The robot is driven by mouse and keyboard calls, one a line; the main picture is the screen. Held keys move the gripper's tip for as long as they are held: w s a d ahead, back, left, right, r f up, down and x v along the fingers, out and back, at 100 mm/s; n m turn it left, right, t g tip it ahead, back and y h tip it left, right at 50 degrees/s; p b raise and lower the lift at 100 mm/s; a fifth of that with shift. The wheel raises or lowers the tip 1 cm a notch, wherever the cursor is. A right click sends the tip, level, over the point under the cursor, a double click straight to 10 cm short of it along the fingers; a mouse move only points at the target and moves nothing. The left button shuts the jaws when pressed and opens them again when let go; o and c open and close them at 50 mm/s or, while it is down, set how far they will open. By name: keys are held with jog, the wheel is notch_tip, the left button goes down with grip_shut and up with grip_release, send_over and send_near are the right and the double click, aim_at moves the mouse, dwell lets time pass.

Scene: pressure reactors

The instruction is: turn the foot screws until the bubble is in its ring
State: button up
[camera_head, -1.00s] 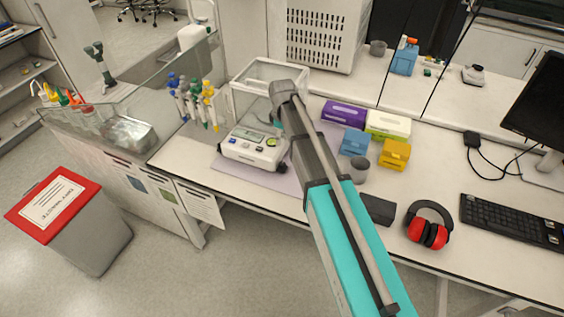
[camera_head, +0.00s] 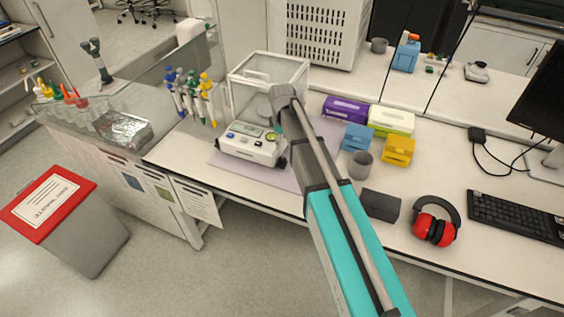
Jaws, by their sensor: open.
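The white balance (camera_head: 250,150) stands on a pale mauve mat (camera_head: 225,168), with a clear glass draft shield (camera_head: 262,66) behind its display. A small round yellow-green level (camera_head: 271,137) is on the right of its front panel; the bubble is too small to place against the ring. A dark foot screw (camera_head: 281,163) shows at the front right corner. Other foot screws are not clearly seen. My gripper (camera_head: 279,124) is over the balance's right side, just behind the level, mostly hidden by my wrist. It is open, and I see nothing held. I cannot tell whether it touches the balance.
Pipettes on a stand (camera_head: 190,97) are left of the balance. Purple (camera_head: 345,110), blue (camera_head: 356,138) and yellow (camera_head: 398,151) boxes, a grey cup (camera_head: 360,166), a black block (camera_head: 380,206) and red earmuffs (camera_head: 433,229) are to the right. A red-lidded bin (camera_head: 80,235) stands on the floor.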

aim_at(282, 159)
jog(key=shift+f+b, duration=4)
jog(key=shift+f, duration=0.35)
grip_shut()
jog(key=shift+m, duration=0.4)
jog(key=shift+m, duration=1.1)
